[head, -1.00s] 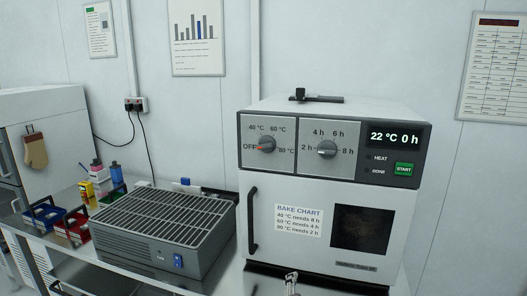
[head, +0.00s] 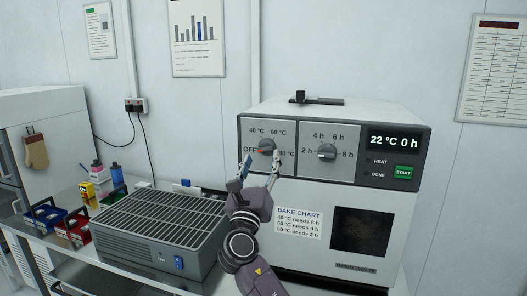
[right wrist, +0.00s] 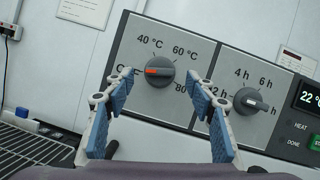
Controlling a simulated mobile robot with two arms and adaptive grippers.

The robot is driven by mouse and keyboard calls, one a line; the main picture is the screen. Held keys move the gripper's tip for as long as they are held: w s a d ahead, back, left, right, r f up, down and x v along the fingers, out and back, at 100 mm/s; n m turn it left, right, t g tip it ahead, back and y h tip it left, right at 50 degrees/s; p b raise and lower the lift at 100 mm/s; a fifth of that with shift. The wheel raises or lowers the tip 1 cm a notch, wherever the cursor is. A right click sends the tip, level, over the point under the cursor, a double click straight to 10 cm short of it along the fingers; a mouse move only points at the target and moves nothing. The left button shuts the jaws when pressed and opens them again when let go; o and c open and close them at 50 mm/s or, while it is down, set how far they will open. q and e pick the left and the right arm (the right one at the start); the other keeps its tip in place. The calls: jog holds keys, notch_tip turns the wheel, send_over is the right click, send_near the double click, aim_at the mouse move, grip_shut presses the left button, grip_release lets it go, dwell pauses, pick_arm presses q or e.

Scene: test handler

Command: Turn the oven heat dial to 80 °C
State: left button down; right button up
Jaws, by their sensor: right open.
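The heat dial (head: 266,147) is a dark round knob with a red pointer on the oven's left panel. It also shows in the right wrist view (right wrist: 160,71), with its pointer toward OFF at the left. Labels 40, 60 and 80 °C stand around it. The oven (head: 320,195) display (head: 393,140) reads 22 °C 0 h. My right gripper (head: 261,160) is open just in front of and slightly below the dial. In the right wrist view its blue-padded fingers (right wrist: 167,92) stand on either side below the dial, which appears clear of them. My left gripper is not in view.
The time dial (head: 326,151) sits right of the heat dial, close to my right finger in the wrist view. A green START button (head: 403,172) is further right. A grey grilled unit (head: 165,225) stands on the bench left of the oven.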

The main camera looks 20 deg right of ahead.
aim_at(264, 151)
jog(key=shift+p+x, duration=0.35)
jog(key=shift+x, duration=1.45)
jog(key=shift+f, duration=0.15)
jog(key=c, duration=1.2)
